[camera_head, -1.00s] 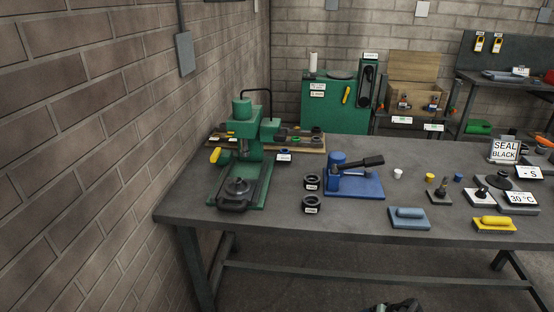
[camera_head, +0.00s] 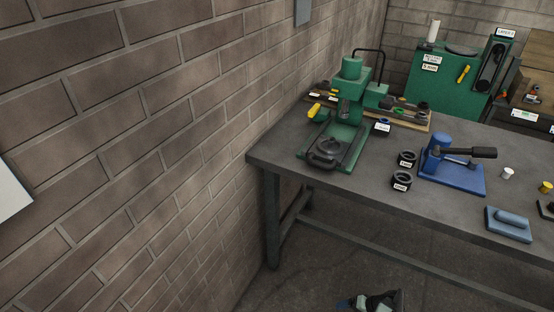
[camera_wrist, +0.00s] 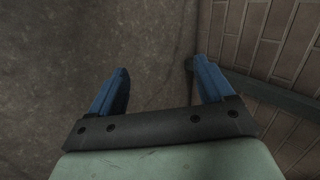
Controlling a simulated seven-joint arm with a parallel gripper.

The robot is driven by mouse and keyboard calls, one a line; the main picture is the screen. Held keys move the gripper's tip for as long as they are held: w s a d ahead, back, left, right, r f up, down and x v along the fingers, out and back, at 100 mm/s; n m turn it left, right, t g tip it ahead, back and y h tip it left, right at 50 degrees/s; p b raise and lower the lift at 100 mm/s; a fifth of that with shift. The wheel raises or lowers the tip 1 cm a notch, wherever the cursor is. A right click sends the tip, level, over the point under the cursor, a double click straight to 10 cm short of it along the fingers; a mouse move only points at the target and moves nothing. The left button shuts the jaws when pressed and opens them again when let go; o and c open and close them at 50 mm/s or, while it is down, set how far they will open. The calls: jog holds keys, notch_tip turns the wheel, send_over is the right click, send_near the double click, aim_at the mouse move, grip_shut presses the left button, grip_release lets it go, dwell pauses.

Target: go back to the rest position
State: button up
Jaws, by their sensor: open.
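My gripper (camera_wrist: 163,80) shows in the wrist view with its two blue fingers wide apart and nothing between them. It points down at the bare floor. In the head view a small part of my arm (camera_head: 372,301) shows at the bottom edge, below and in front of the workbench (camera_head: 262,157). It is apart from the bench and everything on it. The rest of my arm is out of the head view.
A brick wall (camera_head: 130,150) stands on the left. On the bench are a green press (camera_head: 350,100), a blue lever tool (camera_head: 450,170), two black rings (camera_head: 402,180) and a blue-grey block (camera_head: 508,224). The floor (camera_head: 310,285) in front is clear.

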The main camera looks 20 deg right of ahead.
jog(key=s+a+r+n+g, duration=0.1)
jog(key=a+n+g, duration=0.15)
jog(key=a, duration=0.55)
jog(key=s+a+r+n+g, duration=0.15)
jog(key=a+g, duration=0.25)
jog(key=a, duration=0.5)
jog(key=s+a+r+n+g+h, duration=0.3)
jog(key=s+a+g+h, duration=0.1)
jog(key=s+a+h, duration=0.2)
jog(key=shift+s+a+r, duration=0.2)
jog(key=shift+s+a, duration=0.65)
jog(key=shift+s, duration=0.3)
